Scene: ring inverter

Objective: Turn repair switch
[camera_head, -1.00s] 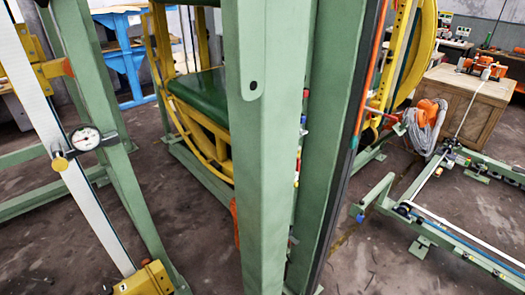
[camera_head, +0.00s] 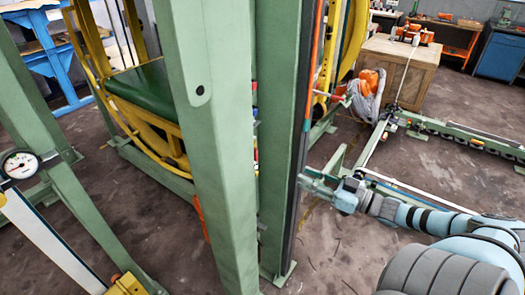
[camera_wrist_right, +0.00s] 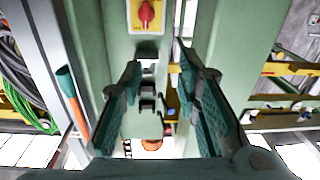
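A red rotary switch (camera_wrist_right: 146,14) on a yellow plate (camera_wrist_right: 137,27) is at the top of the right wrist view, on a green post face. I cannot make it out in the head view. My right gripper (camera_wrist_right: 160,66) is open, its two dark teal fingers apart with nothing held between them. The switch lies beyond the fingertips, above the gap in the picture. In the head view my right gripper (camera_head: 318,185) is beside the green post (camera_head: 280,130), on its right. My left gripper is not in view.
Green posts (camera_head: 200,130) stand upright in the middle. A yellow ring frame (camera_head: 150,125) with a green panel is behind at left. A wooden crate (camera_head: 398,70) is at back right. Low green rails (camera_head: 450,130) lie at right, with some bare floor around.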

